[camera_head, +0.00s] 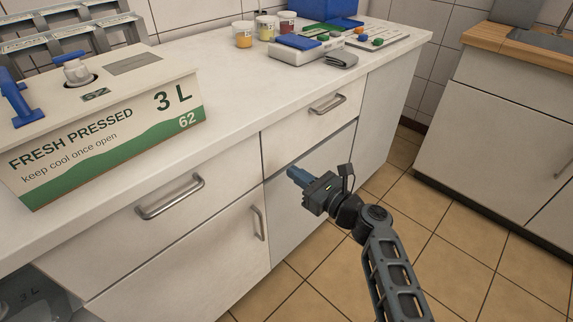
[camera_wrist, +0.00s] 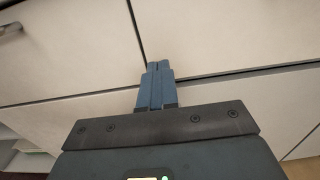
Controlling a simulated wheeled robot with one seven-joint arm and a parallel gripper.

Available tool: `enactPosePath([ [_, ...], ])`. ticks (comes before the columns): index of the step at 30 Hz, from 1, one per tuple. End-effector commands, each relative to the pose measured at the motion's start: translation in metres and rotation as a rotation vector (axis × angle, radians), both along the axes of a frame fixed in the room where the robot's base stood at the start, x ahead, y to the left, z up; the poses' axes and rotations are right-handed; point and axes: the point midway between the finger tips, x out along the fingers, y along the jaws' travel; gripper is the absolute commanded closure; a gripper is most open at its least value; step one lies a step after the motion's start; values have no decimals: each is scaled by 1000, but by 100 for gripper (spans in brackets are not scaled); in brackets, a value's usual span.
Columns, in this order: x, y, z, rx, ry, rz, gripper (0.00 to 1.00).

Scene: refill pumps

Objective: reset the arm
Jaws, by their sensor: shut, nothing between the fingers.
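My arm reaches up from the lower right in the head view, with my gripper (camera_head: 292,172) in front of the counter's cabinet fronts, below the countertop level. In the wrist view my gripper (camera_wrist: 158,66) shows its two blue fingers pressed together with nothing between them. It points at the pale cabinet fronts (camera_wrist: 220,35), near the gap lines between drawers and doors. I cannot tell the exact distance to the fronts, but no contact shows.
A white and green 3 L carton (camera_head: 110,125) stands on the counter (camera_head: 235,85) at left. Jars (camera_head: 243,34), a blue bin (camera_head: 330,8) and a scale-like device (camera_head: 305,48) stand farther back. Drawer handles (camera_head: 170,197) stick out. Tiled floor (camera_head: 440,215) is clear at right.

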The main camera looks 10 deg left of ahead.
Motion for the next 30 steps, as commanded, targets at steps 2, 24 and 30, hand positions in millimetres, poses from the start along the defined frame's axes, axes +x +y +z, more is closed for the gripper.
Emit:
enactPosePath([
  [2, -10, -14, 1, 0, 1, -2, 100],
  [24, -56, -67, -17, -65, -16, -23, 100],
  [30, -119, -103, -74, -382, -121, -103, 100],
])
